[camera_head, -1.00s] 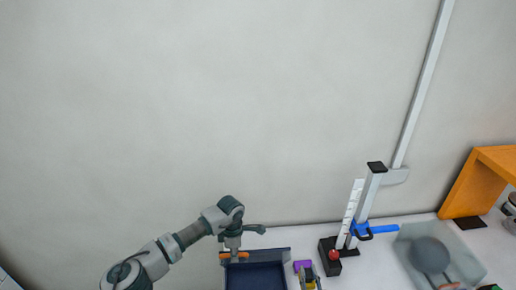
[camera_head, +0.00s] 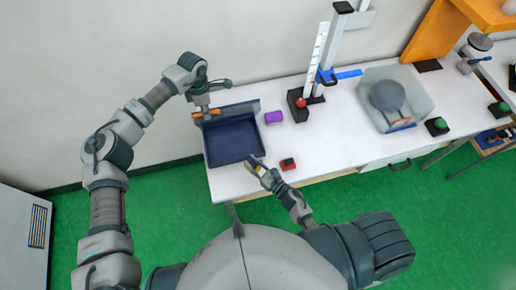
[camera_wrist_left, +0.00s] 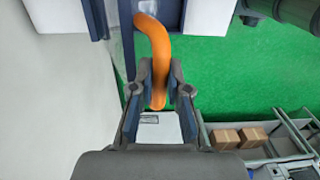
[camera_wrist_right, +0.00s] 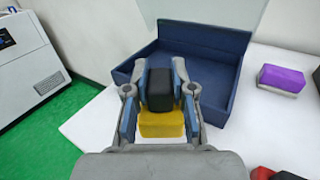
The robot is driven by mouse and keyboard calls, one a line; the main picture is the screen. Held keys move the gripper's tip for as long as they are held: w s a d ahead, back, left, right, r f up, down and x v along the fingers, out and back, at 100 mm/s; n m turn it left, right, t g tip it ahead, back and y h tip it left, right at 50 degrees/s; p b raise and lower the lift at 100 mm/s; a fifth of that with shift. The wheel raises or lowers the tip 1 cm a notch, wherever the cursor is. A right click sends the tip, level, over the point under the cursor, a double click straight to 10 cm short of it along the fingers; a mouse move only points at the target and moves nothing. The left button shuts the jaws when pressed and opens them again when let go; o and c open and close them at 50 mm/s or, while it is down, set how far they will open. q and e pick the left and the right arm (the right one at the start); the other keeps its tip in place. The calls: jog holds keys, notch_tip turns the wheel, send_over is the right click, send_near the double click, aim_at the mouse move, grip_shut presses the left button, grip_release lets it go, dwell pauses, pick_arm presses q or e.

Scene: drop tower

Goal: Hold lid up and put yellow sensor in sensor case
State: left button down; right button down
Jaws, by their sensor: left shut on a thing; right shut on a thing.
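The sensor case (camera_head: 232,142) is a dark blue open box on the white table, with its lid (camera_head: 238,108) raised at the back. My left gripper (camera_head: 205,109) is shut on the orange lid handle (camera_wrist_left: 157,45), seen closely in the left wrist view. My right gripper (camera_head: 257,166) is shut on the yellow sensor (camera_wrist_right: 160,122), which has a black block part (camera_wrist_right: 160,90) between the fingers. The sensor is by the case's front right corner in the head view, outside the opening. The right wrist view shows the case (camera_wrist_right: 205,38) beyond it, empty inside.
A purple block (camera_head: 274,117) lies right of the case, and a red-topped black block (camera_head: 288,163) near the front edge. The drop tower (camera_head: 322,60) with its red-button box (camera_head: 298,105) stands behind.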

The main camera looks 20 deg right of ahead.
jog(key=w, duration=0.4)
jog(key=w+f, duration=0.1)
jog(key=w, duration=0.3)
jog(key=w+f, duration=0.1)
jog(key=w, duration=0.3)
jog(key=shift+w+f, duration=0.2)
jog(key=shift+w, duration=0.15)
jog(key=shift+w+f, duration=0.15)
jog(key=shift+f, duration=1.65)
jog(key=shift+f, duration=0.3)
jog(key=shift+f, duration=0.15)
